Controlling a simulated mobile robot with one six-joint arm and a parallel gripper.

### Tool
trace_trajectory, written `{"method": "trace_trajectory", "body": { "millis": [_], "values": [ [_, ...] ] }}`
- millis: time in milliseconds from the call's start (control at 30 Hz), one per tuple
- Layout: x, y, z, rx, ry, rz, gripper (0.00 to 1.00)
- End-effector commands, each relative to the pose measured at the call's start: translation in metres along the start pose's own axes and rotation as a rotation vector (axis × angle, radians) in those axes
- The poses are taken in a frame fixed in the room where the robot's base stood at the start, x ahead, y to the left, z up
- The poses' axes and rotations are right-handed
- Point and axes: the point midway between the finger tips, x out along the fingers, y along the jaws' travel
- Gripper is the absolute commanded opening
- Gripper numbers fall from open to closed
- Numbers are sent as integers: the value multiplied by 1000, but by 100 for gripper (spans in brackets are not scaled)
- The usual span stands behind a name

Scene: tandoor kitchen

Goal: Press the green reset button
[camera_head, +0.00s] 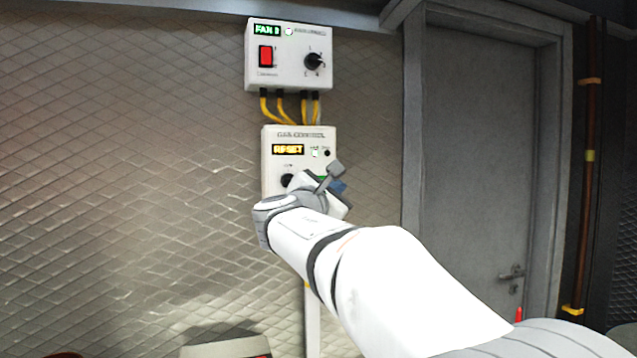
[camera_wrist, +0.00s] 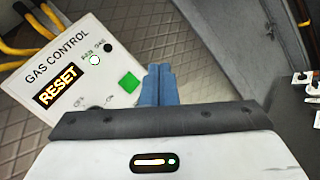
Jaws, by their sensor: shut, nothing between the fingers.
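The green reset button (camera_wrist: 130,81) is a square on the white gas control box (camera_wrist: 55,60), which shows a lit "RESET" display in the wrist view. In the head view the gas control box (camera_head: 270,165) is on the wall, and only a sliver of green shows behind my gripper (camera_head: 340,186). In the wrist view my gripper (camera_wrist: 161,70) has its blue fingers together and empty. The fingertips appear just right of the green button; I cannot tell whether they touch the box. A dark knob (camera_head: 288,181) is left of the gripper.
A fan control box (camera_head: 290,75) with a red switch is above, joined by yellow cables (camera_head: 283,107). A grey door (camera_head: 475,150) is at the right, with a pipe (camera_head: 590,150) beyond it. The quilted metal wall (camera_head: 130,170) at left is clear.

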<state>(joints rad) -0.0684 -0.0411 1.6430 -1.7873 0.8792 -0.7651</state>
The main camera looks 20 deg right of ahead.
Motion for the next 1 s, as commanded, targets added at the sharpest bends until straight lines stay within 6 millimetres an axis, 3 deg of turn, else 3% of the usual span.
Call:
{"method": "trace_trajectory", "body": {
  "millis": [500, 1000],
  "values": [
    [47, 35, -34, 0, 2, -1, 0],
    [57, 42, -43, 2, 2, 0, 0]
  ]
}}
